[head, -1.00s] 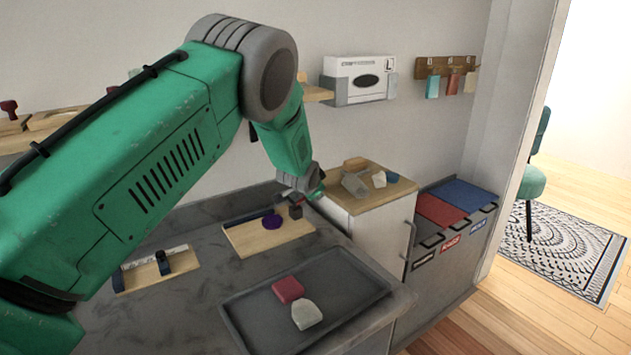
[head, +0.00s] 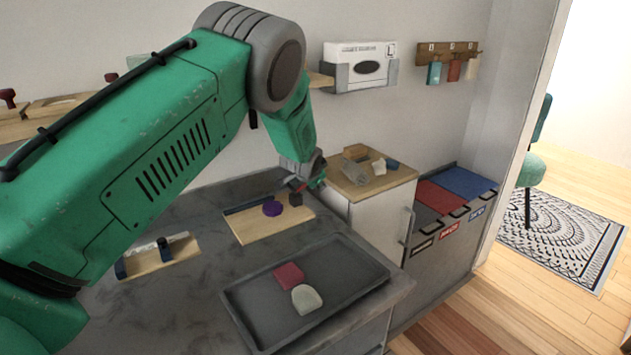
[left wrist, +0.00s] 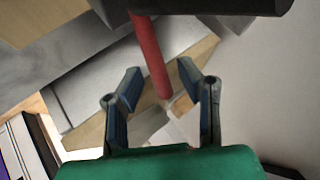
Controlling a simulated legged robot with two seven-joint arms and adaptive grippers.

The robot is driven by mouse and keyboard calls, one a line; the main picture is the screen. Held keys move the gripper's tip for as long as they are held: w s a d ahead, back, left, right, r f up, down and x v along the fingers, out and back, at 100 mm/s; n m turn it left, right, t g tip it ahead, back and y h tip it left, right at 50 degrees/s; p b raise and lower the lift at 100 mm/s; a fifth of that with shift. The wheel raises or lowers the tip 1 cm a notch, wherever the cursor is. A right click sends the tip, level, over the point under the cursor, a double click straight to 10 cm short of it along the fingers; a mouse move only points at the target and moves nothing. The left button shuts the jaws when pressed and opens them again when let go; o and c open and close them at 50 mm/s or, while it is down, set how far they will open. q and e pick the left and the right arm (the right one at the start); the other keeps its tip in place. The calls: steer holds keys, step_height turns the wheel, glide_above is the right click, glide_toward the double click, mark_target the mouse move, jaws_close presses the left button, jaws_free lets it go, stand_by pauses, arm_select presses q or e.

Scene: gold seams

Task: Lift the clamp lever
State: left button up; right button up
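A wooden board (head: 270,225) on the grey worktop carries a purple disc (head: 272,208) and a small dark clamp block (head: 296,199). A bit of red, apparently the clamp lever (head: 299,187), shows just above the block beside my left gripper (head: 312,181). In the left wrist view the lever is a red rod (left wrist: 151,58) running down from a dark bar (left wrist: 215,6). My left gripper (left wrist: 162,105) is open there; the rod appears between its two fingers with gaps on both sides. Whether its depth matches the fingertips is unclear. My right gripper is out of view.
A dark tray (head: 345,310) with a red and a pale block sits at the front of the worktop. A cabinet (head: 375,190) with loose items on top stands right of the gripper, close to it. Another board (head: 160,258) with dark fittings lies at left.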

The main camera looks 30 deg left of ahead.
arm_select(q)
steer(key=shift+r, duration=0.1)
steer(key=v, duration=1.1)
steer(key=shift+s, duration=0.3)
steer(key=shift+r, duration=0.15)
